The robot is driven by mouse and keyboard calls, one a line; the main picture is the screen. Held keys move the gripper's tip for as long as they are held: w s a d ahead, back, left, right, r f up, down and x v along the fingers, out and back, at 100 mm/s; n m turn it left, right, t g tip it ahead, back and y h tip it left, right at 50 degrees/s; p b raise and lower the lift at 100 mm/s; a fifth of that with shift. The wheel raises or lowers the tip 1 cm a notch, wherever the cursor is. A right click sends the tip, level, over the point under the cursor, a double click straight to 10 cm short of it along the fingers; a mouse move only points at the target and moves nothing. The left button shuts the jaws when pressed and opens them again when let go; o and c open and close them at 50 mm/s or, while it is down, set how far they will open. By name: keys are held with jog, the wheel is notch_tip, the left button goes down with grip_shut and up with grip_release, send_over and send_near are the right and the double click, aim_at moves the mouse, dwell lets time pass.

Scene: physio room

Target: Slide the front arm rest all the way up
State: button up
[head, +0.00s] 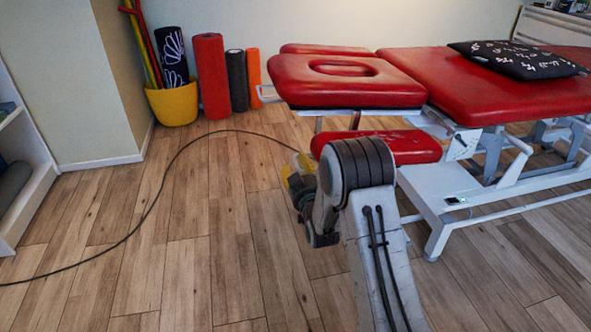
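The front arm rest (408,147) is a red pad on the near side of the treatment table (460,82). It hangs well below the red head section (345,82), which has an oval face hole. The far arm rest (318,48) shows behind the head section, about level with it. My gripper (297,172), with yellow parts, is just left of the front arm rest's left end, partly hidden by my own arm. I cannot tell whether it touches the pad or whether its fingers are open.
A black patterned cushion (515,60) lies on the table. A yellow pot (174,104) and several upright rolls stand by the wall. A black cable (150,205) curves across the wooden floor. The table's white frame (440,205) is close on the right; floor is open on the left.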

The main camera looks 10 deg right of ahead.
jog(key=shift+w, duration=0.95)
jog(key=shift+o, duration=0.3)
grip_shut()
notch_tip(320, 180, up, 13)
jog(key=d+p, duration=0.1)
jog(key=p, duration=0.2)
jog(key=shift+f, duration=0.15)
